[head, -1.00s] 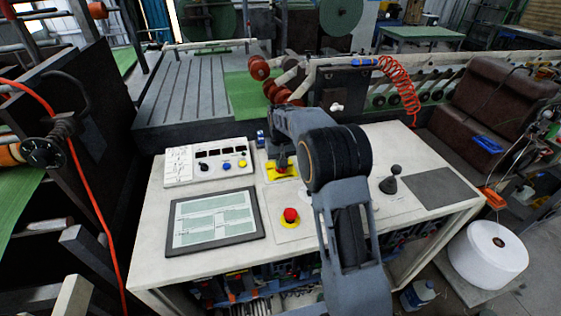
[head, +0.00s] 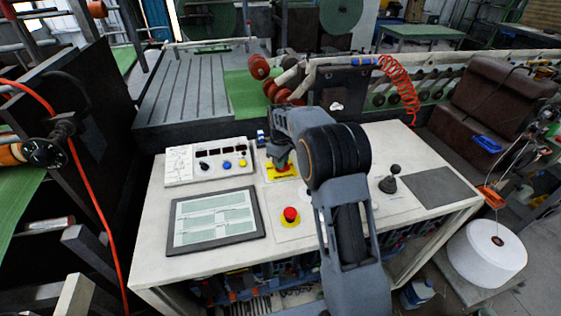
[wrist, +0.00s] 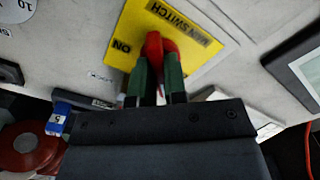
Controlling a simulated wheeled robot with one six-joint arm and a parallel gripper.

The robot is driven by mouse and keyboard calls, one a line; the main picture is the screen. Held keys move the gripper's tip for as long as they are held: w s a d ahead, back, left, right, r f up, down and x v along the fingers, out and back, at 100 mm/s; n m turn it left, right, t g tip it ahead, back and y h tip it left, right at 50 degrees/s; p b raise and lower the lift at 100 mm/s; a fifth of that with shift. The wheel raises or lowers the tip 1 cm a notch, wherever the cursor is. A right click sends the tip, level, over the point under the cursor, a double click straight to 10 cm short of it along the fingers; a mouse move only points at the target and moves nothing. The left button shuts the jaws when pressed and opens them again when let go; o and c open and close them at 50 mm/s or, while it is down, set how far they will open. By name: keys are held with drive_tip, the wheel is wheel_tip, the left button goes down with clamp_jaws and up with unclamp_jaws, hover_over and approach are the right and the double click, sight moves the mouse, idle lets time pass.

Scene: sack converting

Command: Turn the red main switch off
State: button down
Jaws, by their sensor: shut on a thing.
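The red main switch (wrist: 154,43) sits on a yellow plate (wrist: 196,62) with "ON" and "SWITCH" lettering readable in the wrist view. My gripper (wrist: 157,76) is shut on the red switch handle, with one green fingertip on each side of it. The fingers hide part of the handle and plate, so its exact angle is hard to tell. In the head view, the yellow plate (head: 272,176) is at the back middle of the white console top, with my gripper (head: 281,165) over it from above.
A red emergency button (head: 290,214) stands in front of the switch. A panel with knobs (head: 208,162) and a tablet-like screen (head: 215,220) are to the left. A black joystick (head: 389,183) is to the right. A small blue object (wrist: 58,118) lies near the switch.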

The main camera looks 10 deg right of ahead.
drive_tip(key=shift+n, duration=0.3)
idle(0.4)
drive_tip(key=c, duration=1.2)
unclamp_jaws()
drive_tip(key=shift+o, duration=0.2)
wheel_tip(320, 180, up, 14)
drive_tip(key=m, duration=0.4)
hover_over(282, 174)
wheel_tip(282, 174, down, 5)
drive_tip(key=s+m+t, duration=0.4)
drive_tip(key=s+m, duration=0.1)
drive_tip(key=s, duration=2.1)
drive_tip(key=shift+d+r, duration=0.2)
drive_tip(key=shift+r, duration=0.2)
